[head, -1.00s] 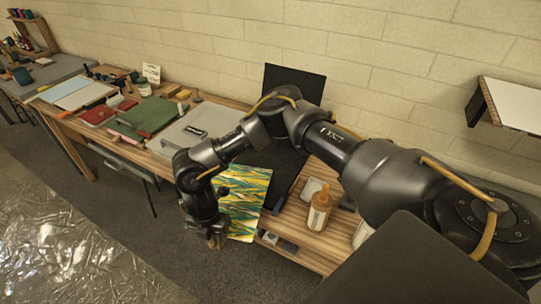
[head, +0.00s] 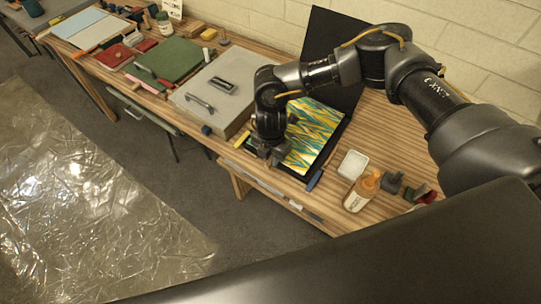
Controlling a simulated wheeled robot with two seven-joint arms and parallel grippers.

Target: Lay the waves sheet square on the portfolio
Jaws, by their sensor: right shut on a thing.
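The waves sheet (head: 316,138) is yellow, teal and white with zigzag bands. It is over the lower board of the black portfolio (head: 331,163), whose other board (head: 331,48) stands up behind against the wall. Dark board shows along the sheet's right side. My right gripper (head: 273,158) points down at the sheet's left front edge and is shut on the sheet. The arm hides the sheet's left part. I cannot tell whether the sheet touches the board all over. My left gripper is not in view.
A grey case (head: 213,85) with a handle stands left of the portfolio. A metal strip (head: 262,181) runs along the wooden table's front edge. Plastic sheeting (head: 80,190) covers the floor.

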